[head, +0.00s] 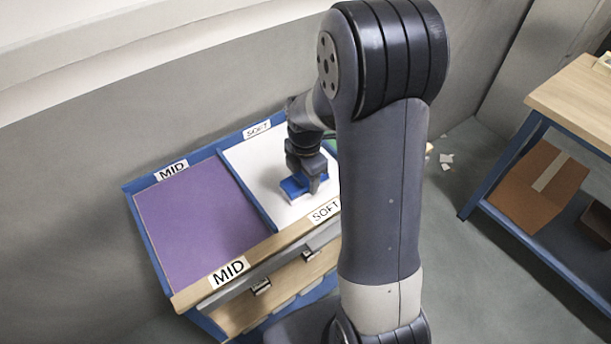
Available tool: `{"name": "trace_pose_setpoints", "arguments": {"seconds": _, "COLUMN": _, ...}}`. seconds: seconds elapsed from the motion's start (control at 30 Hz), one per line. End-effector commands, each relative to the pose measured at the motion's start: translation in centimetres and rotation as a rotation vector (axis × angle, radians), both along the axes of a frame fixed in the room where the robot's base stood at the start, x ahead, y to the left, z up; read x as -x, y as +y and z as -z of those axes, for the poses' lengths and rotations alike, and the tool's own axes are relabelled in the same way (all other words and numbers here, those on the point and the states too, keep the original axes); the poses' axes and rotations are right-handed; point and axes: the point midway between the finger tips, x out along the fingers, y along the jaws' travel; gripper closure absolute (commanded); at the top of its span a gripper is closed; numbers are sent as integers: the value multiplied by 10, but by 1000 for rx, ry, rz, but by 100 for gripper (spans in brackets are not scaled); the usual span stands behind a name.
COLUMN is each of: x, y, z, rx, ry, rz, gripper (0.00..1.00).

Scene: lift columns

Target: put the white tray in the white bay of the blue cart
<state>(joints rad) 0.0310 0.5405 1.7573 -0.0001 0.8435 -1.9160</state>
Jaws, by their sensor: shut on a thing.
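The blue cart (148,243) stands at the left centre, with a purple bay and a white bay (254,163) side by side on its top. My gripper (308,186) is over the white bay, pointing down. It is shut on the white tray (290,200), which shows as a small piece with a blue upper part and a pale edge. The tray is inside the white bay's outline. I cannot tell whether it rests on the bay floor or is just above it. My arm hides the right side of the bay.
The purple bay (195,222), marked MID, is empty. The white bay is marked SOFT. A wooden-topped bench (575,97) with a cardboard box (540,188) on its lower shelf stands at the right. A wall is behind the cart. Small pale scraps (446,160) lie on the floor.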

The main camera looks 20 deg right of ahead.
Motion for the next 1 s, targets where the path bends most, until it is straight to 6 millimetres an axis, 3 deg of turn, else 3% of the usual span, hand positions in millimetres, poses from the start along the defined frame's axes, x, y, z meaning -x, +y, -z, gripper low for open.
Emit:
{"name": "trace_pose_setpoints", "arguments": {"seconds": 0.1, "x": 0, "y": 0, "z": 4, "rx": 0, "ry": 0, "rz": 0, "gripper": 62}}
{"name": "trace_pose_setpoints", "arguments": {"seconds": 0.13, "x": 0, "y": 0, "z": 4, "rx": 0, "ry": 0, "rz": 0, "gripper": 47}}
{"name": "trace_pose_setpoints", "arguments": {"seconds": 0.4, "x": 0, "y": 0, "z": 2, "rx": 0, "ry": 0, "rz": 0, "gripper": 26}}
{"name": "trace_pose_setpoints", "arguments": {"seconds": 0.77, "x": -1, "y": 0, "z": -6, "rx": 0, "ry": -2, "rz": 0, "gripper": 26}}
{"name": "trace_pose_setpoints", "arguments": {"seconds": 1.0, "x": -1, "y": 0, "z": -54, "rx": 0, "ry": -6, "rz": 0, "gripper": 26}}
